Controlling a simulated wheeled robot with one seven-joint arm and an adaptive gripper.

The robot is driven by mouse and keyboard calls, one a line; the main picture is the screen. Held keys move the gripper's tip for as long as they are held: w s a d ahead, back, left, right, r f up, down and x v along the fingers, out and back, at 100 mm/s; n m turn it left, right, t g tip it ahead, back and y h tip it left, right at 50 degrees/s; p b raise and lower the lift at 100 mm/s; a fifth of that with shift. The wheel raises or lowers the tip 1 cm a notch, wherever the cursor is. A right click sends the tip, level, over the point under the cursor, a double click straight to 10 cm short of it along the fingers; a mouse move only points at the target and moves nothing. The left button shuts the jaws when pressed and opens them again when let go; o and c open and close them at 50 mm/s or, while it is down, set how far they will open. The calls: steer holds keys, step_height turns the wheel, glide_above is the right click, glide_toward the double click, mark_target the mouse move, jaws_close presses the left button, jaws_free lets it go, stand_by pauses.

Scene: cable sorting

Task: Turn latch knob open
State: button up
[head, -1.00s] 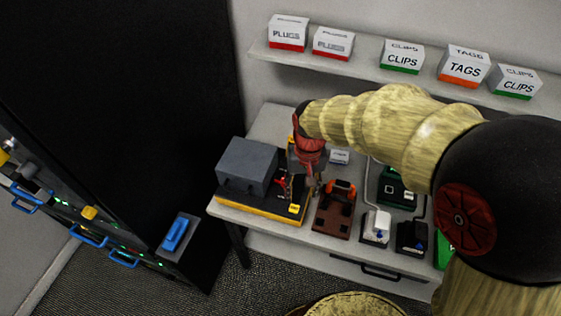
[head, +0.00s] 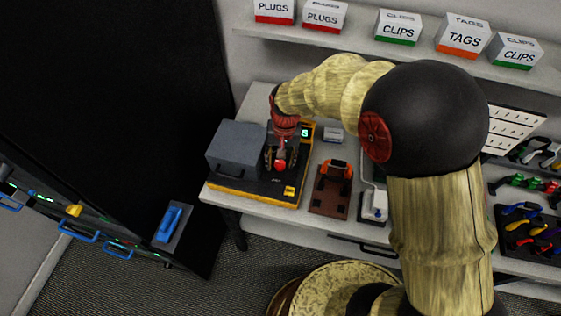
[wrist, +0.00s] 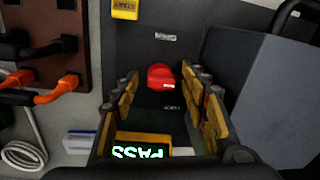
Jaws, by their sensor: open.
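The red latch knob (wrist: 160,76) sits on the dark top of the tester, in the middle of the wrist view. My gripper (wrist: 163,88) is open, with its yellow-padded fingers on either side of the line to the knob and no visible grip on it. The tester (head: 235,191) is a black unit with a yellow lower edge and a grey box-like cover at its left. Its green display reads PASS (wrist: 140,152), upside down between the fingers. In the head view my gripper (head: 280,158) is over the tester and hides part of its top.
The grey cover (head: 236,147) stands close beside my gripper. A yellow START button (wrist: 125,9) is at the wrist view's top. A brown block with orange plugs (head: 330,190) and a white cable lie beside the tester. Labelled boxes line the shelf above.

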steer(key=shift+f, duration=0.15)
steer(key=shift+c, duration=0.7)
steer(key=c, duration=1)
